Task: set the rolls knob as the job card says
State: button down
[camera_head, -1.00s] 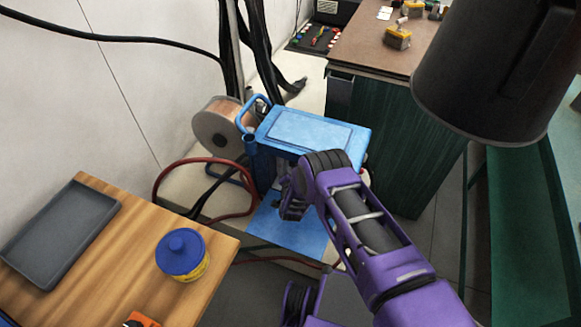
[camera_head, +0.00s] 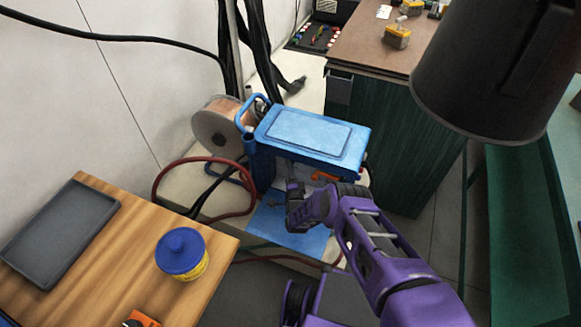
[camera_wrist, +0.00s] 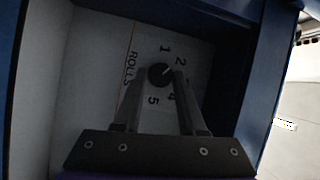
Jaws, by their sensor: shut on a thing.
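The rolls knob (camera_wrist: 158,75) is a small dark round knob on a pale panel marked ROLLS inside the blue machine (camera_head: 310,135). Its white pointer line points toward the 2. The numbers 1, 2, 4 and 5 show around it; the place between 2 and 4 is mostly covered by a finger. My gripper (camera_wrist: 161,76) has one finger on each side of the knob and is shut on it. In the head view my gripper (camera_head: 292,197) is at the machine's open front, and the knob is hidden. No readable job card is in view.
Dark blue walls frame the panel closely. A wire spool (camera_head: 218,130) and a red hose (camera_head: 157,180) are left of the machine. A wooden table (camera_head: 120,235) with a grey tray (camera_head: 62,232) and a blue-lidded tub (camera_head: 182,255) is at the front left. A green cabinet (camera_head: 400,150) stands right.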

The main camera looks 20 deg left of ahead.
jog(key=shift+m+t, duration=0.3)
jog(key=shift+m, duration=0.3)
jog(key=shift+a, duration=0.1)
jog(key=shift+c, duration=2.4)
grip_release()
jog(key=shift+s+f, duration=0.1)
jog(key=shift+s, duration=0.05)
